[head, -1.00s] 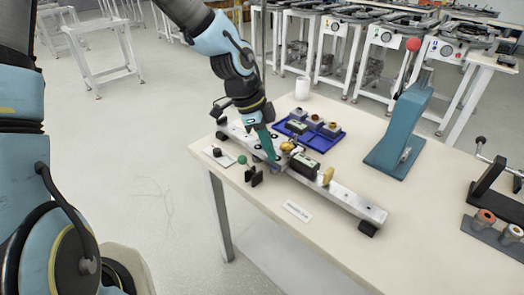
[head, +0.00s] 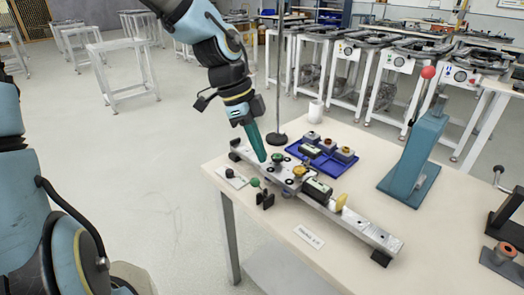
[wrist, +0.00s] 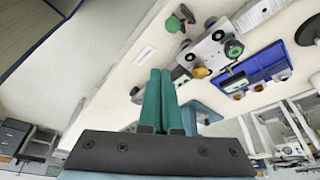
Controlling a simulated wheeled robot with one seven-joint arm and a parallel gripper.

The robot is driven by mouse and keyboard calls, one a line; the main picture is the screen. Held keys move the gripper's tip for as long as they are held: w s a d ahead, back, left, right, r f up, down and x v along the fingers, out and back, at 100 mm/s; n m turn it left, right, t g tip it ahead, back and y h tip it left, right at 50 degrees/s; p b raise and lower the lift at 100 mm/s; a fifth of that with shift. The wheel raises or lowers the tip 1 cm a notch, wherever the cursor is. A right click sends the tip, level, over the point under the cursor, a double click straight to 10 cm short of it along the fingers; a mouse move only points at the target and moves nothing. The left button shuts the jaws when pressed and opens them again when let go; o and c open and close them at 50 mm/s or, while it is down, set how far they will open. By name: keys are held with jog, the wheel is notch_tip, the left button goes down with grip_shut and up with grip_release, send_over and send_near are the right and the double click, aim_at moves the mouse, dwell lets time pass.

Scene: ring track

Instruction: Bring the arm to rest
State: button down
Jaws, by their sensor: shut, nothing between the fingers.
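My gripper (head: 262,158) has green fingers, and in the head view they point down just above the left part of the metal rail on the table. In the wrist view my gripper (wrist: 161,75) shows its two fingers pressed together with nothing between them. The metal rail (head: 350,225) lies across the near side of the table and carries a green knob, a yellow-brass knob, a dark block and a yellow tab. The fingertips look close to the rail; whether they touch it I cannot tell.
A blue tray (head: 338,170) with small parts sits behind the rail. A thin upright pole stands on a dark round base (head: 276,139) close behind my gripper. A teal lever press (head: 415,160) and a white cup (head: 316,111) stand farther back.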

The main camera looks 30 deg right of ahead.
dwell(0.3)
jog(key=w+a+n+t+y, duration=0.1)
jog(key=w+a+n, duration=0.3)
jog(key=a+n, duration=0.8)
jog(key=w+a+n+t+y, duration=0.1)
jog(key=w+a+n+t, duration=0.2)
jog(key=a+n, duration=1)
jog(key=a, duration=0.6)
jog(key=shift+w+f+y, duration=0.35)
jog(key=shift+y, duration=0.05)
